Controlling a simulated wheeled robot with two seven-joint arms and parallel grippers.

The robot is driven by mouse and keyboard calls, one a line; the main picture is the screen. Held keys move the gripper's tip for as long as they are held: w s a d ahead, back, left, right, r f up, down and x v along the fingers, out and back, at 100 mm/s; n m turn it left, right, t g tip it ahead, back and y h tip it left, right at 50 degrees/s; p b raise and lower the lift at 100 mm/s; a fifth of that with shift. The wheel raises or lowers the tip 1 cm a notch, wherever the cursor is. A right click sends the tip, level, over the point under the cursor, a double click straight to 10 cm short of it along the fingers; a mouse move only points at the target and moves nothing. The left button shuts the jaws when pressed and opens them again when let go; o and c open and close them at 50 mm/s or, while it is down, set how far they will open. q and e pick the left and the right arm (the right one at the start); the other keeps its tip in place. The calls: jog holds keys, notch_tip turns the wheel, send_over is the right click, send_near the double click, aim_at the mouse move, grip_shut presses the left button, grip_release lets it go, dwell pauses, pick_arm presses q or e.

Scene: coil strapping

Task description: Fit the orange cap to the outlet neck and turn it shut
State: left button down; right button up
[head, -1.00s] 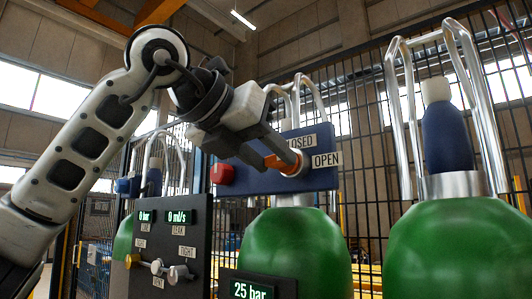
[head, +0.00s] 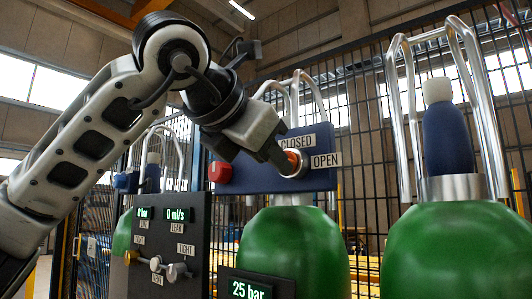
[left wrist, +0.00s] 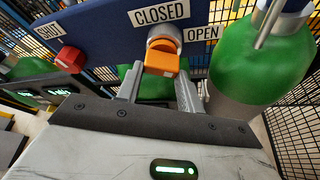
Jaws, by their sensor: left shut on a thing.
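The orange cap (head: 291,156) sits at the outlet neck (head: 297,168), a pale round fitting on the blue valve block. My left gripper (head: 284,159) is shut on the cap, its fingers reaching in from the left. In the left wrist view the cap (left wrist: 162,58) shows between the two finger tips, against the round neck (left wrist: 166,36) below the CLOSED label. I cannot tell how deep the cap sits on the neck. My right gripper is not in view.
The blue block (head: 252,180) carries CLOSED and OPEN labels and a red knob (head: 220,173). It stands above a green cylinder (head: 290,245). A dark panel (head: 185,238) with knobs and readouts stands at left. Another green cylinder (head: 448,250) is at right, with mesh fencing behind.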

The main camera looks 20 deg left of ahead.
pick_arm(q)
jog(key=m+y, duration=0.1)
jog(key=m, duration=0.1)
jog(key=m+t+y, duration=0.1)
jog(key=m, duration=0.1)
jog(key=shift+t, duration=0.3)
jog(key=m+t+b, duration=0.1)
jog(key=m, duration=0.1)
jog(key=shift+f+m+y, duration=0.15)
jog(key=shift+m+y, duration=0.15)
jog(key=c, duration=0.5)
grip_release()
jog(key=shift+d, duration=0.1)
jog(key=shift+s, duration=0.1)
